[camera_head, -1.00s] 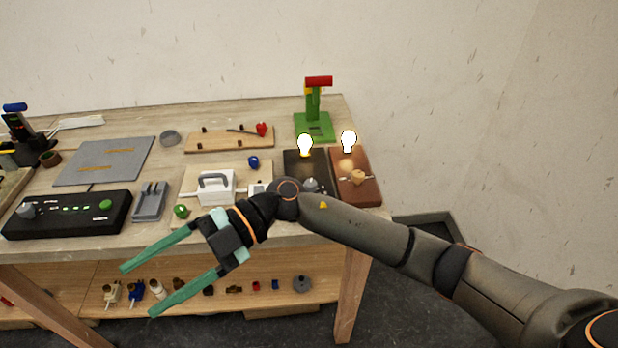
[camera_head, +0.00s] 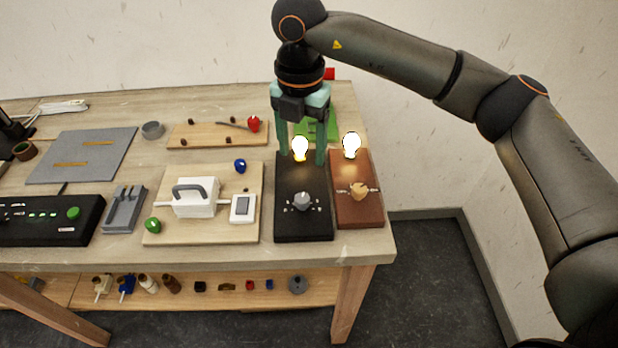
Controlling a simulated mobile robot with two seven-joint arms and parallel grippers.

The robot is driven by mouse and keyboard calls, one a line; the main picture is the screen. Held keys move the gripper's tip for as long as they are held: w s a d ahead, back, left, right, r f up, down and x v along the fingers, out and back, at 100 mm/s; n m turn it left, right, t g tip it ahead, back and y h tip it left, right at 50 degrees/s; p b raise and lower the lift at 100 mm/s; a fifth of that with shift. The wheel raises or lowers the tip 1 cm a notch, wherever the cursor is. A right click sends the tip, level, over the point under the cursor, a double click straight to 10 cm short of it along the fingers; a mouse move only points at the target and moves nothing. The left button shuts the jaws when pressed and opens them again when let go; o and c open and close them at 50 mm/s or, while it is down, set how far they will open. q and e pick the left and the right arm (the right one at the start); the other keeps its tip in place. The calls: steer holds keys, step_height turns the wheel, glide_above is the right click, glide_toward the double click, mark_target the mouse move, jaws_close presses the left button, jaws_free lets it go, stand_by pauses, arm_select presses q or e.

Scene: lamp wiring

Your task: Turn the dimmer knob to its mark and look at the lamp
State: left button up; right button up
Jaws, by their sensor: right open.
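The grey dimmer knob (camera_head: 302,201) sits on a black board (camera_head: 303,229) at the right of the table, with small marks around it. A lit bulb (camera_head: 300,148) stands at the back of this board. Beside it, a brown board (camera_head: 358,214) holds a second lit bulb (camera_head: 352,145) and a tan knob (camera_head: 359,190). My right gripper (camera_head: 303,160) is open and points down, its teal fingers left and right of the black board's bulb. I cannot tell whether they touch it. The knob is nearer the front, clear of the fingers. My left gripper is out of view.
A wooden board (camera_head: 210,235) with a white switch box (camera_head: 196,197) lies left of the black board. A green stand (camera_head: 330,128) is partly hidden behind my gripper. A black panel (camera_head: 40,232) is at the left. The table's right edge is close to the brown board.

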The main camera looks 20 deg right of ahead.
mark_target(303, 197)
step_height(303, 197, down, 12)
steer(key=shift+s+f+p, duration=0.1)
steer(key=shift+f+p, duration=0.1)
steer(key=shift+p, duration=0.7)
jaws_close()
